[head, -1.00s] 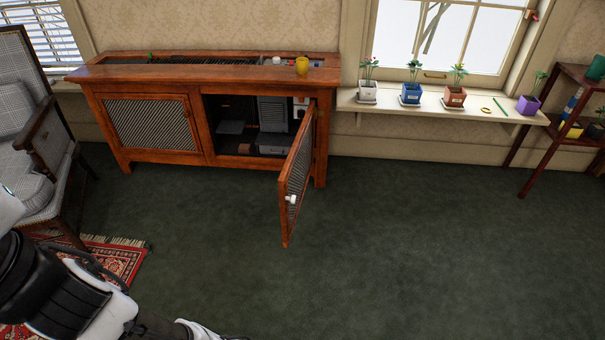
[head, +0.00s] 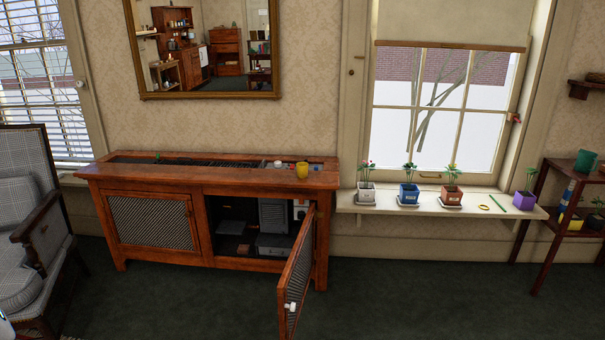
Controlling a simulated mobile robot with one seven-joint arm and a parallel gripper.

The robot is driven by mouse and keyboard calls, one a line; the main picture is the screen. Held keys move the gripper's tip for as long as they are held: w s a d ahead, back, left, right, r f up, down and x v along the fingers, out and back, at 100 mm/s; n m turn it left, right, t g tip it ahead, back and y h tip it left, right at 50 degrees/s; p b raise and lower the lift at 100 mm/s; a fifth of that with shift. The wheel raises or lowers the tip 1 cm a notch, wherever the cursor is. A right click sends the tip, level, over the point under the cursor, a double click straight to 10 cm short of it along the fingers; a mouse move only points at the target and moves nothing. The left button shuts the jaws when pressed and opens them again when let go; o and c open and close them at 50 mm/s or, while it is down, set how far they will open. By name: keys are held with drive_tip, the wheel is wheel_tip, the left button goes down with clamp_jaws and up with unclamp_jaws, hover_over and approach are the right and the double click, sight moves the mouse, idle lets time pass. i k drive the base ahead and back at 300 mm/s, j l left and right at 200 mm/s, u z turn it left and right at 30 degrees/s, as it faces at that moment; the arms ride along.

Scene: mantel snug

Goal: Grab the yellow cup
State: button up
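The yellow cup (head: 302,170) stands upright on the right end of the top of a wooden cabinet (head: 140,177), against the wall. A small white item (head: 278,164) is just left of it. Nothing covers the cup. My gripper is not in view, and only a sliver of my arm may show at the lower left edge.
The cabinet's right door (head: 296,270) hangs open into the room. A windowsill (head: 350,208) with several potted plants is to the right, then a wooden shelf (head: 545,220). A checked armchair (head: 25,230) stands at left. Dark green carpet (head: 420,300) at right front is clear.

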sight(301, 168)
drive_tip(key=i+l+u, duration=0.25)
drive_tip(key=i+l, duration=0.35)
drive_tip(key=i, duration=0.15)
drive_tip(key=i+l+u, duration=0.15)
drive_tip(key=i+l, duration=0.15)
drive_tip(key=i+l+u, duration=0.1)
drive_tip(key=i+l, duration=0.25)
drive_tip(key=i+l+u, duration=0.15)
drive_tip(key=i+l, duration=0.15)
drive_tip(key=l, duration=0.15)
drive_tip(key=i+l+u, duration=0.1)
drive_tip(key=i+l, duration=0.2)
drive_tip(key=l, duration=0.15)
drive_tip(key=i+l+u, duration=0.15)
drive_tip(key=i+l, duration=0.15)
drive_tip(key=l, duration=0.15)
drive_tip(key=i+l+u, duration=0.1)
drive_tip(key=i+l, duration=0.15)
drive_tip(key=l, duration=0.25)
